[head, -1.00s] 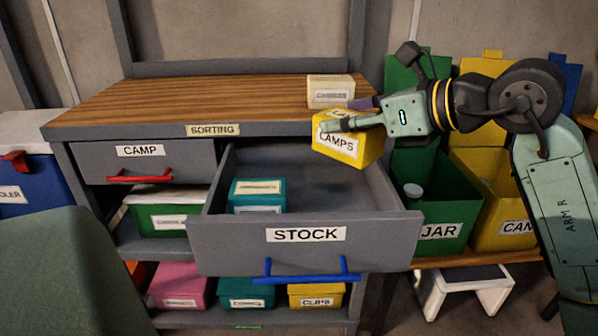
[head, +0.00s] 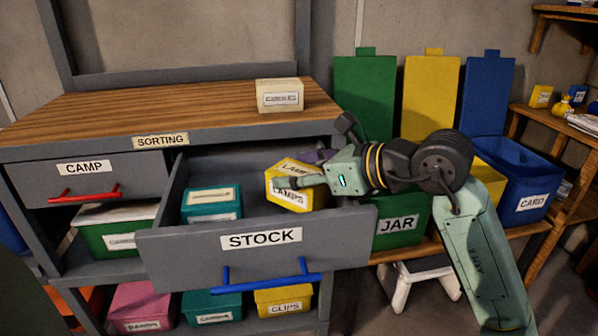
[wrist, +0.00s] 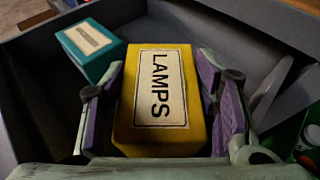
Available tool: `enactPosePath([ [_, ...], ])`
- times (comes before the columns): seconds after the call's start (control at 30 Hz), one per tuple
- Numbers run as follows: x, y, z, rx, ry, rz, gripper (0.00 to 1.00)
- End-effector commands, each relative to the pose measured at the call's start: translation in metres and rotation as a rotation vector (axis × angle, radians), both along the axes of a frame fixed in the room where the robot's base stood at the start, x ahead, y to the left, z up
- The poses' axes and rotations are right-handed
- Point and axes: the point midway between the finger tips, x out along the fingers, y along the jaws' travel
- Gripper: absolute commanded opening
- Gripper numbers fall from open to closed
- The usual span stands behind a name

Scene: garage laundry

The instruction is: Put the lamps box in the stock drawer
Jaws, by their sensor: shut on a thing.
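The yellow lamps box (head: 287,193) is held tilted in my gripper (head: 308,180), inside the outline of the open stock drawer (head: 190,250). In the wrist view the lamps box (wrist: 160,140) sits between the two purple-padded fingers of my gripper (wrist: 160,110), its label facing up. The stock drawer's grey walls (wrist: 40,95) surround it there. I cannot tell whether the box touches the drawer floor. A teal box (head: 211,205) lies in the drawer to the left of the lamps box; it also shows in the wrist view (wrist: 90,55), apart from it.
A cream box (head: 279,96) stands on the wooden sorting bench top (head: 150,105). The camp drawer (head: 100,180) at left is closed. A green jar bin (head: 400,225) and a blue card bin (head: 530,185) stand right of the drawer. Drawer floor shows around the teal box.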

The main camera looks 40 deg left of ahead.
Motion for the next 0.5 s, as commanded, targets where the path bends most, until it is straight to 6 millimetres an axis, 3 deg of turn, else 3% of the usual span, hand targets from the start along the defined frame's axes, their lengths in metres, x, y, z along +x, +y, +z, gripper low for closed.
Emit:
enactPosePath([
  [0.5,0.0,0.0,-0.012,0.0,0.001,0.0,0.23],
])
